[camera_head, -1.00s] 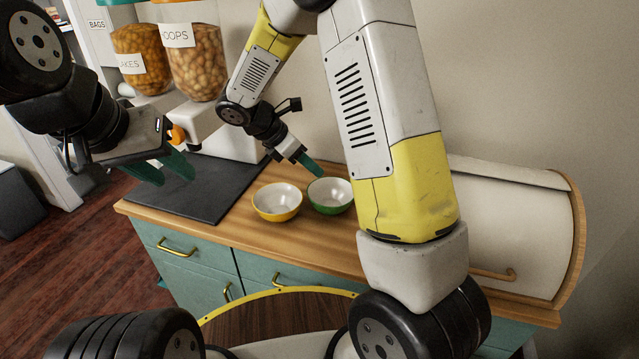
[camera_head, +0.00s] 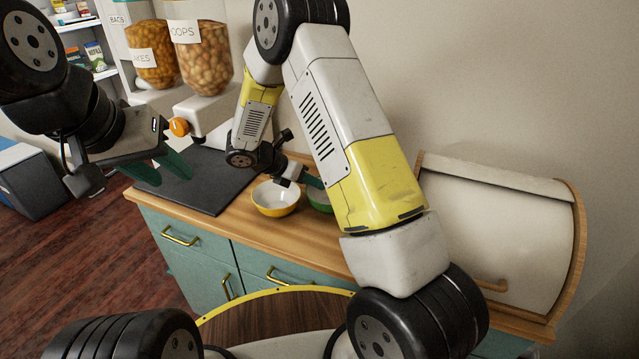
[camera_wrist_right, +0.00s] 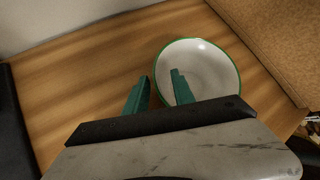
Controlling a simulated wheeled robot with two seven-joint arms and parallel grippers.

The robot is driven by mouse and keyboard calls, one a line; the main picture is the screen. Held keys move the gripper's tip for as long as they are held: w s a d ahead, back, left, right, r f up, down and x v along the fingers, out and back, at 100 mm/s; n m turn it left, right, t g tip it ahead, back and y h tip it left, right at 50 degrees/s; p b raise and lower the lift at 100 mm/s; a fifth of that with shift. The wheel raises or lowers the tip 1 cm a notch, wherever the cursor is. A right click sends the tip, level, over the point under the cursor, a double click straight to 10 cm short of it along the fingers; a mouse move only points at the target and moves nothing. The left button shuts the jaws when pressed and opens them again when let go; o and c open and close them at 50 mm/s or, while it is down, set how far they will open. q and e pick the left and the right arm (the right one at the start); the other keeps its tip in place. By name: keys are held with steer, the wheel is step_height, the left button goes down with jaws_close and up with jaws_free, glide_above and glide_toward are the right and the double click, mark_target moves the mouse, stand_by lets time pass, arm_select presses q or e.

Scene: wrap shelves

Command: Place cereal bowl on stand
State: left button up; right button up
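A white bowl with a green outside (camera_head: 319,199) stands upright on the wooden counter, partly hidden by my right arm. It also shows in the right wrist view (camera_wrist_right: 211,70). A yellow bowl with a white inside (camera_head: 275,200) stands just left of it. My right gripper (camera_wrist_right: 158,88) is open above the green bowl's near-left rim, one finger over the inside and one outside. In the head view its fingertips (camera_head: 312,182) are partly hidden. My left gripper (camera_head: 167,172) is open and empty, in the air left of the counter mat. I cannot tell which thing is the stand.
A dark mat (camera_head: 190,188) lies on the counter's left part. Two cereal dispensers (camera_head: 203,60) (camera_head: 152,60) rise behind it. A bread box (camera_head: 497,235) stands at the right. The counter front (camera_head: 250,228) is clear.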

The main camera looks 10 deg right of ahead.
steer(key=shift+w+d+f, duration=0.1)
steer(key=shift+d+f, duration=0.25)
steer(key=shift+f, duration=0.05)
jaws_close()
stand_by(1.1)
